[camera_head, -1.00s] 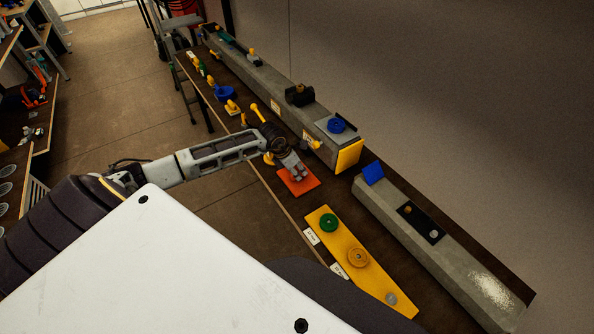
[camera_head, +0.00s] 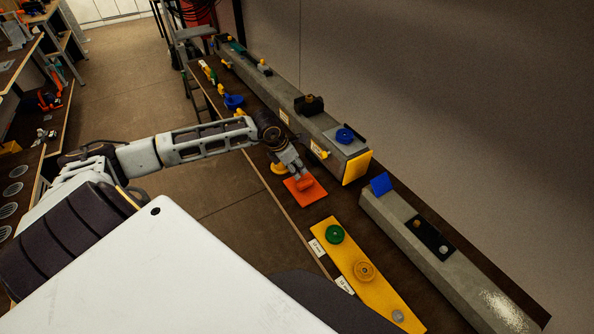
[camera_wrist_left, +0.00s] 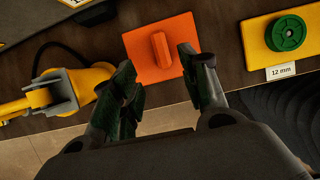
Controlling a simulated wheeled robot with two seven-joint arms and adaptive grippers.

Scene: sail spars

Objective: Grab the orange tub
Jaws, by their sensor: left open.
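The orange item is a flat square plate (camera_head: 310,195) with a raised orange block (camera_head: 305,183) on it, lying on the dark bench; no open tub shape shows. In the left wrist view the block (camera_wrist_left: 160,48) stands upright in the picture near the middle of the plate (camera_wrist_left: 136,50). My left gripper (camera_head: 298,174) is at the plate's far edge in the head view. In the left wrist view its two fingers (camera_wrist_left: 157,60) are spread, one on each side of the block's near end, with nothing held. Contact with the plate cannot be told. My right gripper is not in view.
A yellow board (camera_head: 352,262) with a green knob (camera_head: 335,234) lies nearer on the bench. A yellow part with a grey clamp (camera_wrist_left: 60,88) sits left of my fingers in the wrist view. Long grey beams (camera_head: 437,255) run along the bench's right side.

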